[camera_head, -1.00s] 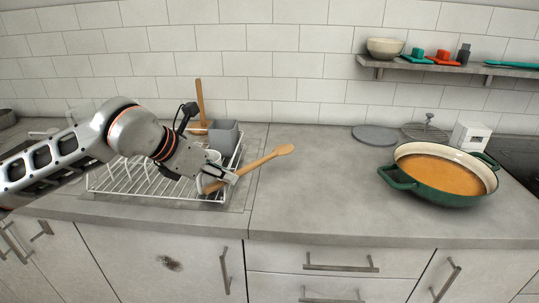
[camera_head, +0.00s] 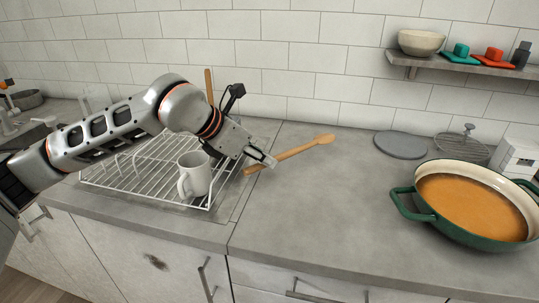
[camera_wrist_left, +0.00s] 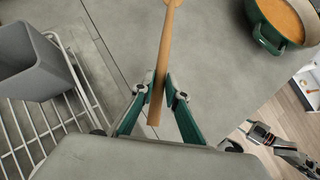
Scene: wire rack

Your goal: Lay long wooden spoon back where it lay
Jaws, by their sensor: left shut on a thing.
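The long wooden spoon (camera_head: 298,151) is in my left gripper (camera_head: 262,160), which is shut on its handle. Its bowl end points to the right and away, and its handle end sticks out a little past the fingers. In the left wrist view the spoon (camera_wrist_left: 164,50) runs between the two fingertips (camera_wrist_left: 161,92). It is over the grey counter (camera_head: 310,205), just right of the white wire rack (camera_head: 135,180). I cannot tell whether it touches the counter. Part of my right arm, with its gripper (camera_wrist_left: 250,130), shows small at lower right of the wrist view.
A white mug (camera_head: 194,178) stands in the rack's front right. A grey holder (camera_wrist_left: 40,65) stands at the rack, left of the gripper in the wrist view. A green pan of orange soup (camera_head: 405,203) stands at right. The counter between rack and pan is clear.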

